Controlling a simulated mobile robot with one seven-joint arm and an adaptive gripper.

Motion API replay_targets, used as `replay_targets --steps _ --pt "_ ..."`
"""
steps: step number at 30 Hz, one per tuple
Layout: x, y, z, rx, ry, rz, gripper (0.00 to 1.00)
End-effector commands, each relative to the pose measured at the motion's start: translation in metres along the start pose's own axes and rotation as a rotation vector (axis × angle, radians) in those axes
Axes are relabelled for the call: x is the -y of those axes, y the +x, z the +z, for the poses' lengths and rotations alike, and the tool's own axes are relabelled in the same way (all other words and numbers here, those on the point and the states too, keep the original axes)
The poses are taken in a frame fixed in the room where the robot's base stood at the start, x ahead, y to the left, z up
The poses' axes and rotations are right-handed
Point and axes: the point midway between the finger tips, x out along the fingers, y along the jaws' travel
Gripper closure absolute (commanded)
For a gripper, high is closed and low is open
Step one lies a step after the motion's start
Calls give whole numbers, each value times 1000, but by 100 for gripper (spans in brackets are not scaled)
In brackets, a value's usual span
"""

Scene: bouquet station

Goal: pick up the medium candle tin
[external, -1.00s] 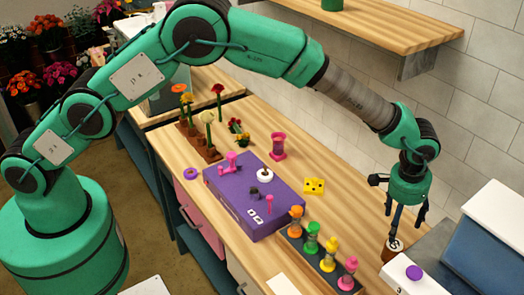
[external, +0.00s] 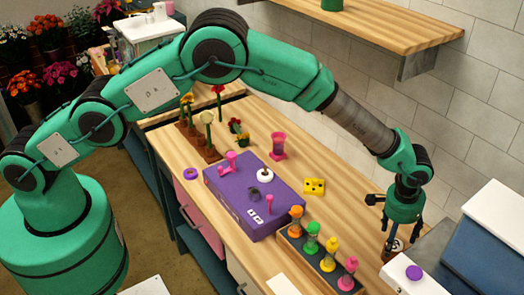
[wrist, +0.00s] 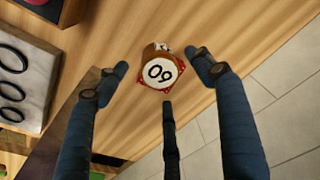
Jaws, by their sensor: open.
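A small reddish-brown container with a round white top (wrist: 160,73) marked "09" or "60" sits on the wooden counter, probably the medium candle tin. A red speckled patch shows around its base. In the external view it is a brown pot with a pale top (external: 392,247), partly hidden by the fingers. My gripper (wrist: 160,80) is open, pointing down, with its fingers spread around the tin in the wrist view. In the external view my gripper (external: 397,236) is just above the tin. I cannot tell whether a finger touches it.
A grey slab with black rings (wrist: 40,85) lies left of the tin in the wrist view. In the external view, a purple disc (external: 414,272) is close by, a rack with coloured figures (external: 318,262) stands left, and a blue bin (external: 490,245) right. The tiled wall is behind.

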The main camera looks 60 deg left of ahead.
Motion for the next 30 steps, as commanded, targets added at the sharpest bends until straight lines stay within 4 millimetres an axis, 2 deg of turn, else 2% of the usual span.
replay_targets --steps 6,20,30 --pt "0 12 0 -1 0 0 32" --pt "0 15 0 0 0 0 32" --pt "-1 39 1 1 0 -1 32"
